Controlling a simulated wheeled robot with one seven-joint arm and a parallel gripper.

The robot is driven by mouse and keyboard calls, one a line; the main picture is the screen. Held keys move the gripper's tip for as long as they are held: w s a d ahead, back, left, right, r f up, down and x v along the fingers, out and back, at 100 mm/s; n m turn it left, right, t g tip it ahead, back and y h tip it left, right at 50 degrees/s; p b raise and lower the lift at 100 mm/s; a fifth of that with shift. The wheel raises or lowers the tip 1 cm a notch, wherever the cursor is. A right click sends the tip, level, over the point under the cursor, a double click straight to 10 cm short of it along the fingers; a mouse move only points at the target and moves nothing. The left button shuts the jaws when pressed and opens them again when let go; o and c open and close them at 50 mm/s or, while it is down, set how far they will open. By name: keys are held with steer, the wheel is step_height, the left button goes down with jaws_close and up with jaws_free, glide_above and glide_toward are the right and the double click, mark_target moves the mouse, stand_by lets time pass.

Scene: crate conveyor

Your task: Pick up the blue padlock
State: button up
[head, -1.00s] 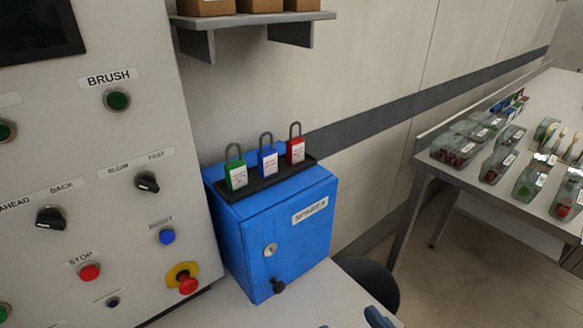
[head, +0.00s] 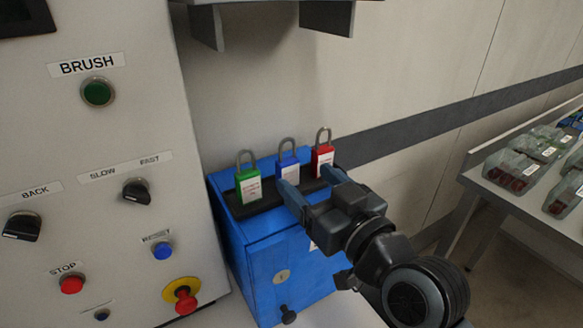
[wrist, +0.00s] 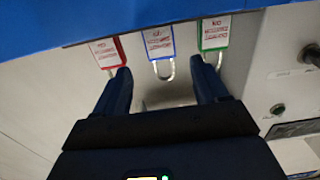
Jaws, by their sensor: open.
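The blue padlock (head: 288,167) stands upright, shackle up, in the middle of a black tray (head: 250,207) on top of the blue box. The green padlock (head: 247,183) is to its left and the red padlock (head: 322,158) to its right. My gripper (head: 312,187) is open and empty in front of the row. One finger covers the lower part of the blue padlock in the head view. In the wrist view, upside down, the blue padlock (wrist: 158,43) sits between the lines of my two fingers (wrist: 163,80), with its shackle towards the palm. I cannot tell whether the fingers touch anything.
The blue box (head: 262,260) stands beside a control panel (head: 120,215) with knobs and buttons on the left. A shelf (head: 275,3) hangs on the wall above. A table with clear containers (head: 515,168) is at the right.

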mark_target(291, 167)
steer(key=x, duration=0.2)
steer(key=p+x, duration=0.1)
steer(key=x, duration=0.2)
steer(key=shift+w+a+f+p, duration=0.15)
steer(key=shift+a+f+p, duration=0.05)
steer(key=shift+a+p, duration=0.1)
steer(key=shift+c, duration=0.3)
steer(key=c, duration=1.1)
steer(key=shift+r, duration=0.1)
